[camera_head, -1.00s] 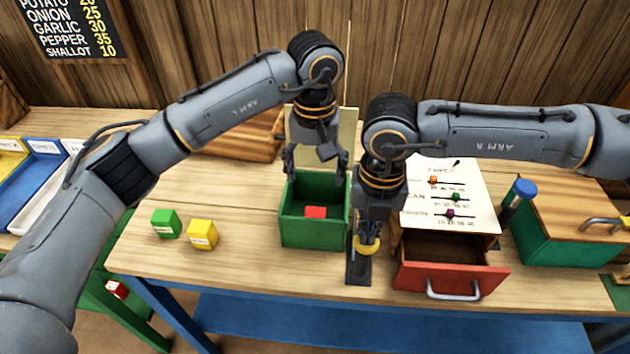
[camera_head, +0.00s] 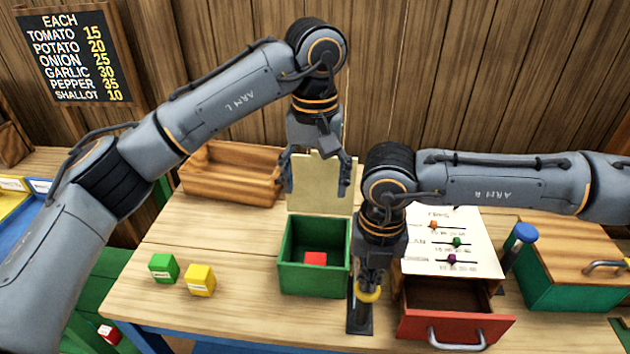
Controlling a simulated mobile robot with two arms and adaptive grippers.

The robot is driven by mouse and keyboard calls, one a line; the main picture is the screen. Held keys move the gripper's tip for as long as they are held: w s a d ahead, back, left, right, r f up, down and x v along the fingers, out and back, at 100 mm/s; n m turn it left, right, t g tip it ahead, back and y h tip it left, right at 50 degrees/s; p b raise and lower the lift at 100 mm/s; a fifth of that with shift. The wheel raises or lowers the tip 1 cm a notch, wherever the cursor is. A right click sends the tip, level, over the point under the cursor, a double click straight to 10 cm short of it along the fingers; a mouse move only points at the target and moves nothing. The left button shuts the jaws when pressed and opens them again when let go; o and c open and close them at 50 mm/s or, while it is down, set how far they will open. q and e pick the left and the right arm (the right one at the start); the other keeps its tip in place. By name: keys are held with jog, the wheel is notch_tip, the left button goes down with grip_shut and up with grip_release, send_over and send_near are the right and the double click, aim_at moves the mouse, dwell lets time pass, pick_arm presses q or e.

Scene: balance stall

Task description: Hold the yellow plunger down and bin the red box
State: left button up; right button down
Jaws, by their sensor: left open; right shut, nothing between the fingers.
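A red box (camera_head: 315,259) lies inside the open green bin (camera_head: 313,283), whose pale lid (camera_head: 319,185) stands up at the back. My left gripper (camera_head: 316,187) is open and empty above the bin, in front of the lid, clear of the red box. The yellow plunger (camera_head: 367,293) stands on a dark base right of the bin. My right gripper (camera_head: 368,277) is shut and points straight down at the plunger's top, apparently touching it. The gripper hides part of the plunger.
A green cube (camera_head: 163,268) and a yellow cube (camera_head: 200,280) sit left of the bin. An open red drawer (camera_head: 455,326) and a slider panel (camera_head: 450,245) are at right, near a blue-topped lever (camera_head: 525,233). Another red block (camera_head: 109,334) lies low at left. A wooden crate (camera_head: 232,175) stands behind.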

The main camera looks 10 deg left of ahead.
notch_tip(320, 180, up, 10)
jog(key=p, duration=0.3)
dwell(0.8)
notch_tip(320, 180, up, 12)
jog(key=shift+f, duration=0.15)
dwell(0.5)
